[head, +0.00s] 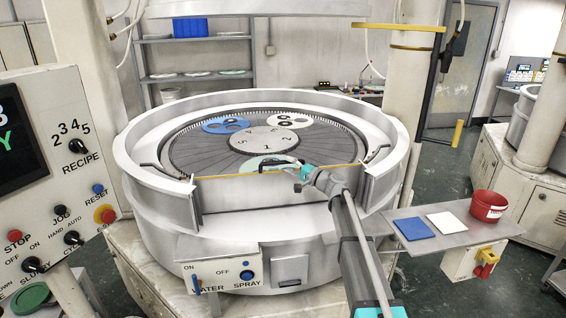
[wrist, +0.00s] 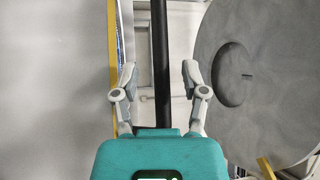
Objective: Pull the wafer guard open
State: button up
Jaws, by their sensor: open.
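The wafer guard (head: 270,190) is a pale curved panel with a yellow top edge, standing upright across the front opening of the round lapping machine. In the wrist view its yellow edge (wrist: 113,50) runs up the left side. My gripper (head: 282,163) is at the middle of that edge, reached from the front right. In the wrist view my gripper (wrist: 160,80) is open, with a black bar (wrist: 159,60) between its two fingers. The fingers appear apart from the bar. The bar's ends are hidden, and I cannot tell its exact depth.
Blue (head: 226,125) and white (head: 280,121) carriers lie on the dark plate inside the machine. A side shelf (head: 450,237) at right holds a blue pad (head: 414,229), a white pad (head: 447,222) and a red pot (head: 488,206). A control panel (head: 55,170) stands at left.

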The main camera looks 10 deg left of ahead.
jog(key=shift+x, duration=1.4)
grip_shut()
jog(key=shift+a, duration=0.1)
